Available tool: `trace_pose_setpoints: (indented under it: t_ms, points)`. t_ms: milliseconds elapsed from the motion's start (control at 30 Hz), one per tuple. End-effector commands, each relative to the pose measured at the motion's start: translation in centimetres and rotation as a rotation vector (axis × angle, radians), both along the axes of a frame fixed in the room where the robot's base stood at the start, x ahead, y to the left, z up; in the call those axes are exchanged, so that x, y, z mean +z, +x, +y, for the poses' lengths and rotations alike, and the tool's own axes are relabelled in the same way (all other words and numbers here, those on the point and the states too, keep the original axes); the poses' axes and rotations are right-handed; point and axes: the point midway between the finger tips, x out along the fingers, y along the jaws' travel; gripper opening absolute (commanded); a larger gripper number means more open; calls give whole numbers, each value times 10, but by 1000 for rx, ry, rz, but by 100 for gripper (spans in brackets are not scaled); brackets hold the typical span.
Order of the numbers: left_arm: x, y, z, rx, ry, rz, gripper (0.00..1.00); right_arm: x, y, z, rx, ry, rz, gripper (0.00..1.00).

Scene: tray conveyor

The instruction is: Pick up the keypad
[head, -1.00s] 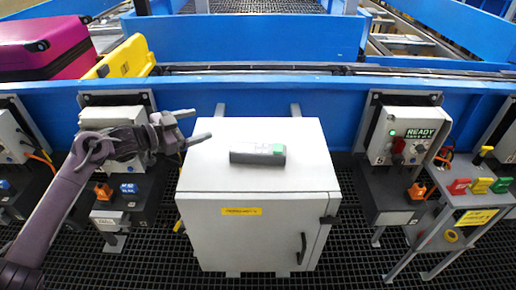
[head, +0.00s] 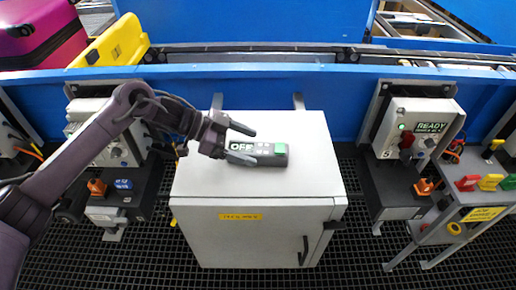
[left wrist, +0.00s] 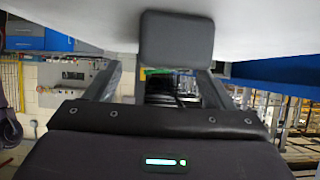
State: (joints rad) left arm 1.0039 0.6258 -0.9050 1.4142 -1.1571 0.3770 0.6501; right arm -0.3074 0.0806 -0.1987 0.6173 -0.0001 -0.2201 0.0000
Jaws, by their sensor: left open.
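The keypad (head: 268,154) is a dark grey box lying on the light grey cabinet (head: 310,128). It has a lit OFF label at its left end and a green button at its right end. In the left wrist view, which looks upside down, its dark end face (left wrist: 177,40) shows near the top centre against the pale cabinet top. My left gripper (head: 243,144) is open at the keypad's left end, with one finger beyond it and one nearer. I cannot tell whether the fingers touch it. My right gripper is not in view.
A blue conveyor wall (head: 350,90) runs behind the cabinet. A control box (head: 425,115) reading READY stands to the right, beside a small stand with coloured handles. Another control box (head: 92,112) is behind my left arm. A yellow tray (head: 115,42) and a magenta suitcase (head: 40,32) are at the back left.

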Motion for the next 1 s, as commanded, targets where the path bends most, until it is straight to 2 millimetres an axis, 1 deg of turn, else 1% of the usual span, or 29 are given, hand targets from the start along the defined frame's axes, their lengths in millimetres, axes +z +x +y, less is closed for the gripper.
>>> trace_pose_setpoints:
  t_ms: [33,200,300,500,933,1000]
  points:
    - [1,-2,-9,-3,-1,4,76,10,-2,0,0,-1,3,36]
    - [-12,-2,-27,1,-1,2,76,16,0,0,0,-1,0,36]
    - [-15,-2,-31,1,-1,0,76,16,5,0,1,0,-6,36]
    - [-16,-1,-31,1,-1,-2,76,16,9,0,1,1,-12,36]
    - [-15,-1,-31,1,-1,-2,20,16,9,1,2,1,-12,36]
    - [-15,-1,-31,1,-2,-3,18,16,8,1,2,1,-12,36]
